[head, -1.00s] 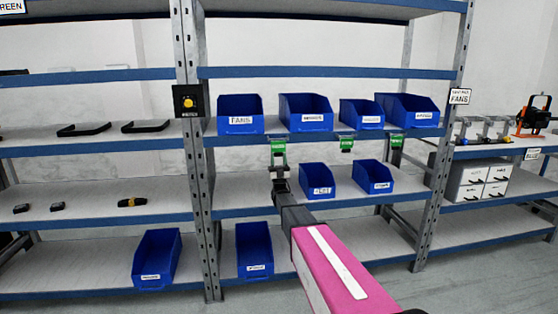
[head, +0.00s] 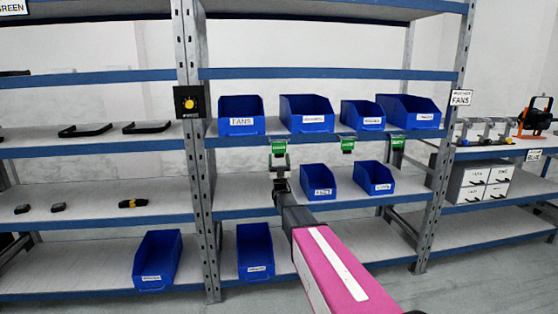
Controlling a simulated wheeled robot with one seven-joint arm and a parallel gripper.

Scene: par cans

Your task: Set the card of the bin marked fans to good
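The blue bin marked FANS (head: 241,108) stands at the left end of the upper middle shelf, its white label facing me. A green card (head: 278,147) hangs at the shelf's front edge, just right of below that bin. Two more green cards hang further right, one at the middle (head: 347,145) and one near the right (head: 397,142). The writing on the cards is too small to read. My gripper (head: 280,164) is just below the leftmost card, at the end of my pink arm. Its fingers are too small to show whether they are open or touching the card.
Several other blue bins stand on this shelf and below, including a small bin (head: 318,182) right of my gripper. A grey post (head: 195,150) with a yellow-knobbed black box (head: 188,102) is to the left.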

